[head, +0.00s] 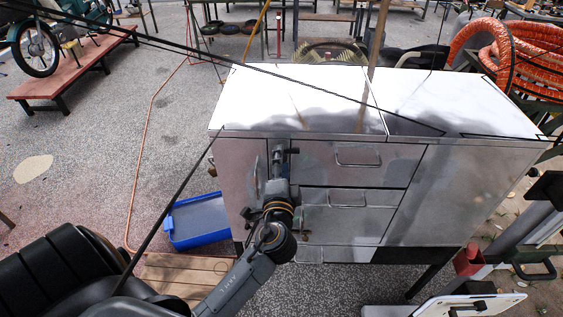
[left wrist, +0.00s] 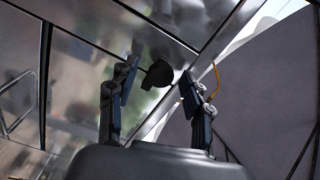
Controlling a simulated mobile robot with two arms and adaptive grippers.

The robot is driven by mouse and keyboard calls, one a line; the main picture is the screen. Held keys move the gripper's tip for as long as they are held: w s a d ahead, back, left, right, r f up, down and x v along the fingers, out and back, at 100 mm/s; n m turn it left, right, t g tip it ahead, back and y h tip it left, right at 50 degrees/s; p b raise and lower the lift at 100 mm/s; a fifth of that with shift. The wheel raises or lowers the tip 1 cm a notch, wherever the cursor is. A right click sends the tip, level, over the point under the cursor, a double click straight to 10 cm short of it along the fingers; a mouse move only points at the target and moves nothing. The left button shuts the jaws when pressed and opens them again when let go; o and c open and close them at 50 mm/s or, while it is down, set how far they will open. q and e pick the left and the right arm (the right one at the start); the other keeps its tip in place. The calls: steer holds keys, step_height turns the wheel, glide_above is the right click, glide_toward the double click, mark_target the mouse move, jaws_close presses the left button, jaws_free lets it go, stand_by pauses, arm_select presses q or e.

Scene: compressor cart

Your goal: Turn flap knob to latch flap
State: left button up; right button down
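The silver metal compressor cart (head: 408,190) stands in front of me with several front panels and handles. A black knob (left wrist: 158,73) sits on its metal face close to a panel seam in the left wrist view. My left gripper (head: 283,152) is up at the cart's front, left of the drawers. In the left wrist view my left gripper (left wrist: 158,86) is open, with one finger on each side of the knob. Gaps show between the fingers and the knob. In the head view the gripper hides the knob. Which panel is the flap I cannot tell. My right gripper is not in view.
A blue tray (head: 197,222) lies on the ground left of the cart, near a wooden slatted platform (head: 180,276). Orange coiled hose (head: 520,60) is at the back right. An orange cord (head: 146,135) runs along the open grey ground at left.

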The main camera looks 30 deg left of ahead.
arm_select(q)
steer(key=v, duration=1.2)
steer(key=shift+f, duration=0.15)
steer(key=s+d+f+g+h+b, duration=0.1)
steer(key=s+d+f+g+h, duration=0.1)
steer(key=f, duration=1.1)
steer(key=s+d+f+g+h+b, duration=0.1)
steer(key=s+d+f+g+h, duration=0.15)
steer(key=f, duration=1.15)
steer(key=s+d+f+g+h+b, duration=0.1)
steer(key=s+d+f+g+h, duration=0.15)
steer(key=f, duration=1.05)
steer(key=s+a+f+n+g+h+b, duration=0.1)
steer(key=s+a+f+n+g, duration=0.1)
steer(key=s+f, duration=0.9)
steer(key=s+a+f+n+g+h+b, duration=0.1)
steer(key=s+a+f+n+g, duration=0.2)
steer(key=s+f, duration=0.8)
steer(key=s+n+g, duration=0.1)
steer(key=s+g, duration=0.1)
steer(key=s, duration=0.2)
